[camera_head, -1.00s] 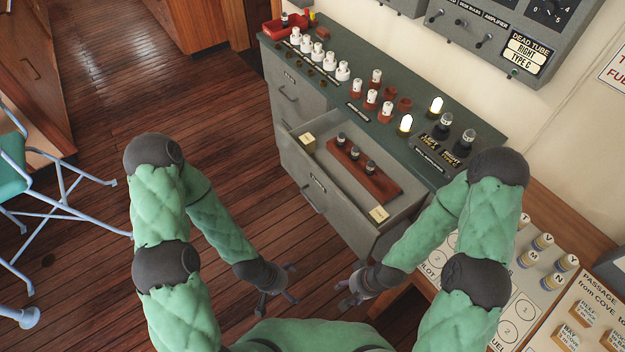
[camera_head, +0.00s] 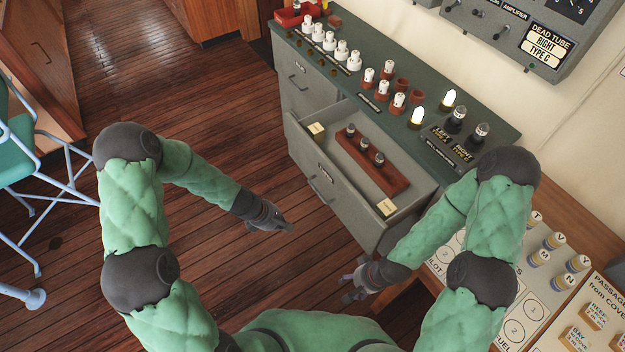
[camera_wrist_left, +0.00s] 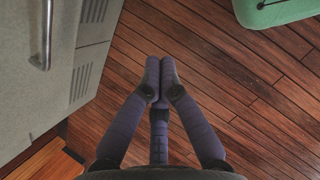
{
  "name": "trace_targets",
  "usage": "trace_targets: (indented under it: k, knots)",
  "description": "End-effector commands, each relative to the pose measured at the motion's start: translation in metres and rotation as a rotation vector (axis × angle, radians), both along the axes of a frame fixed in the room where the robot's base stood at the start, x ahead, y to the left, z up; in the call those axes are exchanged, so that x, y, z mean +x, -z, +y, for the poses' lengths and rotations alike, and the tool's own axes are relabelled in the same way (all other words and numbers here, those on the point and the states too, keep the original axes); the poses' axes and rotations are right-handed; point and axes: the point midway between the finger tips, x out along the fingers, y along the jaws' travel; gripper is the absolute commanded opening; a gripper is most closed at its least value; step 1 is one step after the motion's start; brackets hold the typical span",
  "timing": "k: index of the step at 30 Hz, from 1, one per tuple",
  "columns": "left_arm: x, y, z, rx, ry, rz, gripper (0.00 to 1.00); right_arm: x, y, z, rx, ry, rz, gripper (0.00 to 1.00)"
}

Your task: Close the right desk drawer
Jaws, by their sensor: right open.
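The right desk drawer (camera_head: 335,205) of the grey desk stands pulled out in the head view, with its front panel and handle facing the floor space. Inside it lie a wooden rack (camera_head: 356,157) with dark-topped tubes and two small cream cards. My left gripper (camera_head: 286,226) is left of and below the drawer front, apart from it, with its fingers together and empty. The left wrist view shows its closed fingertips (camera_wrist_left: 160,75) over the floor, with a grey front and metal handle (camera_wrist_left: 44,42) at left. My right gripper (camera_head: 350,288) is open and empty below the drawer's near right corner.
The green desk top (camera_head: 425,125) carries several white and red tubes and two lit lamps. The other drawer (camera_head: 298,92) at left is shut. A blue-framed chair (camera_head: 40,165) stands at far left. A labelled board (camera_head: 530,290) is at right. The wooden floor before the drawer is clear.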

Motion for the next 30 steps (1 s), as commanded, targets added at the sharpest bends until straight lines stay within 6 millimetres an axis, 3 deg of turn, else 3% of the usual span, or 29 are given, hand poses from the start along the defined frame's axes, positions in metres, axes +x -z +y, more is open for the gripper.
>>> trace_targets:
  k: [1, 6, 12, 17, 30]
  knots:
    - [0.023, -0.012, 0.002, -0.054, -0.119, -0.001, 0.0, 0.0, 0.003, 0.0, 0.0, 0.0, 0.0, 0.59]
    - [0.08, -0.053, 0.005, -0.247, -0.428, 0.007, 0.0, 0.0, 0.007, 0.0, 0.0, 0.0, 0.0, 0.59]
    - [0.111, -0.079, 0.008, -0.366, -0.576, 0.004, 0.0, 0.0, 0.009, 0.0, 0.0, 0.0, 0.0, 0.59]
    - [0.118, -0.072, 0.001, -0.375, -0.585, 0.006, 0.0, 0.0, 0.013, 0.0, 0.0, 0.0, 0.0, 0.59]
    - [0.151, -0.015, -0.042, -0.371, -0.58, 0.005, 0.0, 0.0, 0.039, 0.0, 0.0, 0.0, 0.0, 0.59]
